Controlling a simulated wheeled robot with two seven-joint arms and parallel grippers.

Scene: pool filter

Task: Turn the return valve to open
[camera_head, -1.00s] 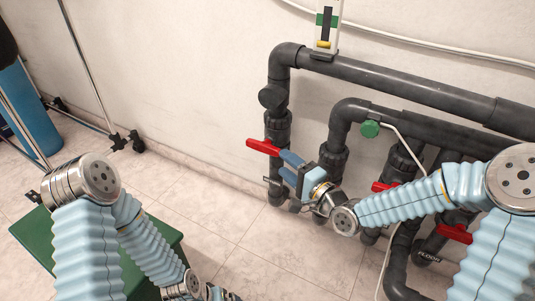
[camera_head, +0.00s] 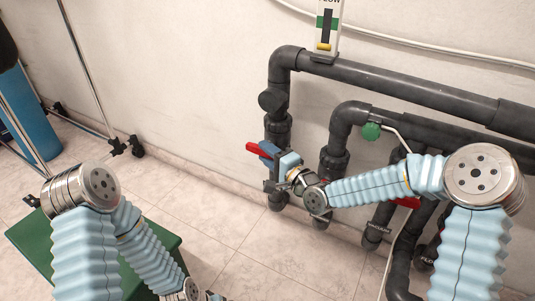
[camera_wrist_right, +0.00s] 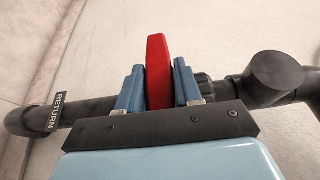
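The return valve's red handle (camera_head: 256,148) is on the leftmost vertical grey pipe (camera_head: 278,128) and points left in the head view. In the right wrist view the red handle (camera_wrist_right: 158,75) stands between the two blue fingers of my right gripper (camera_wrist_right: 159,66), with a finger against each side. A RETURN label (camera_wrist_right: 57,112) shows on the pipe there. In the head view my right gripper (camera_head: 268,153) is at the handle and hides much of it and the valve body. My left arm is at the lower left; its gripper is outside the picture.
Other grey pipes (camera_head: 420,85) run along the wall to the right, some behind my right arm. A flow gauge (camera_head: 327,30) and a green round knob (camera_head: 371,131) are above. A green box (camera_head: 40,243) is at lower left. Tiled floor between is clear.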

